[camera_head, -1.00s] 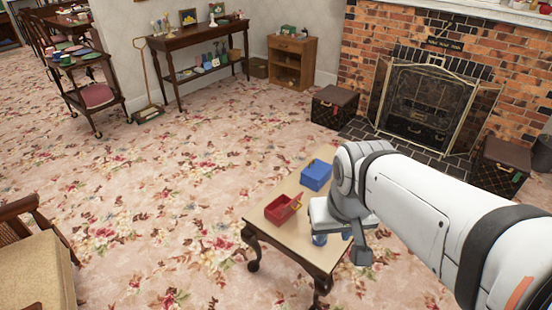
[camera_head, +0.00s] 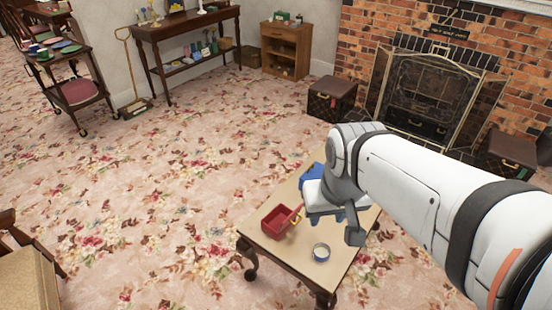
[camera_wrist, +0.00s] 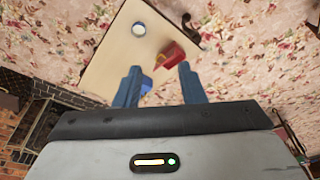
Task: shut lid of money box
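A red money box (camera_head: 278,225) stands open on the small table (camera_head: 262,236), its lid raised on its right side with a small gold-coloured part. It also shows beyond my fingertips in the wrist view (camera_wrist: 174,54). My gripper (camera_head: 327,218) is over the table, right of the red box and apart from it. In the wrist view its two blue fingers (camera_wrist: 160,80) are spread with nothing held between them. A blue box (camera_head: 311,174) is behind my gripper, mostly hidden by my arm. A little of it seems to show between the fingers in the wrist view (camera_wrist: 147,87).
A round silver-and-blue item (camera_head: 321,252) stands at the table's near side. A dark trunk (camera_head: 332,99) and the fireplace screen (camera_head: 425,97) are farther back.

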